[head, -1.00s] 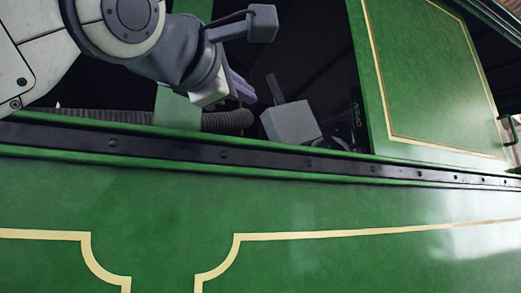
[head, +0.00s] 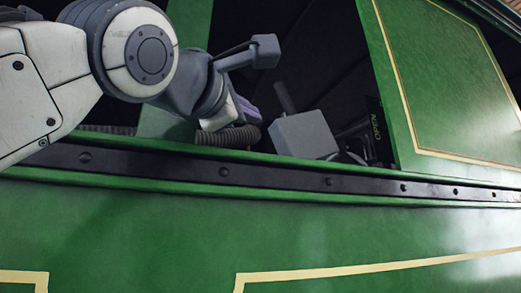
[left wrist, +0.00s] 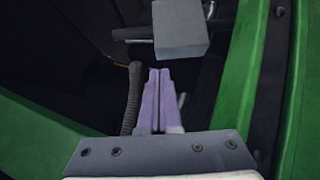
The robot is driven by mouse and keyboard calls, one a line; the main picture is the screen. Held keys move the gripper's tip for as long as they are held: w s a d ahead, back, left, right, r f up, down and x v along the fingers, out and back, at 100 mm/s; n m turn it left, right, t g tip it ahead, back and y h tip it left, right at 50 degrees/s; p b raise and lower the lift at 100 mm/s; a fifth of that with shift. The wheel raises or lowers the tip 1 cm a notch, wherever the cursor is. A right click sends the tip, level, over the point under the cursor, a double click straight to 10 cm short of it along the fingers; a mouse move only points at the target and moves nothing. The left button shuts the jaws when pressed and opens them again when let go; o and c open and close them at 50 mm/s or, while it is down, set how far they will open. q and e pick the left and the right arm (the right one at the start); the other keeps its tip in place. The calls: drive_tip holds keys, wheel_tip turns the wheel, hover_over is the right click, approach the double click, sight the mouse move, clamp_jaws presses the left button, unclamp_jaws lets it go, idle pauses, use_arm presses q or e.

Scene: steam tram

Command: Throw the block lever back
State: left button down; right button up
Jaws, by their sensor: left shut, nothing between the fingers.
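A grey block-shaped box (head: 303,134) stands inside the green cab opening, with a dark grey lever (head: 284,97) rising from its far left side, tilted left. In the left wrist view the box (left wrist: 180,28) is ahead at the top, and the dark lever bar (left wrist: 132,33) sticks out to its left. My left gripper (head: 249,110) reaches in over the sill from the left. Its purple fingers (left wrist: 159,72) are shut and empty, short of the box and lever and apart from both. My right gripper is not in view.
The green side wall with its dark riveted sill (head: 225,172) runs below my arm. A ribbed hose (head: 230,138) lies just under the gripper. A green post (head: 188,35) stands behind my arm, and a green panel (head: 450,80) closes off the right. The cab interior is dark.

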sight(275, 125)
use_arm(q)
drive_tip(key=p+x, duration=0.4)
drive_tip(key=x, duration=0.3)
drive_tip(key=shift+w+r+p, duration=0.1)
drive_tip(key=shift+r+p, duration=0.1)
drive_tip(key=shift+p, duration=0.2)
drive_tip(key=shift+w+d, duration=0.25)
drive_tip(key=shift+w, duration=0.3)
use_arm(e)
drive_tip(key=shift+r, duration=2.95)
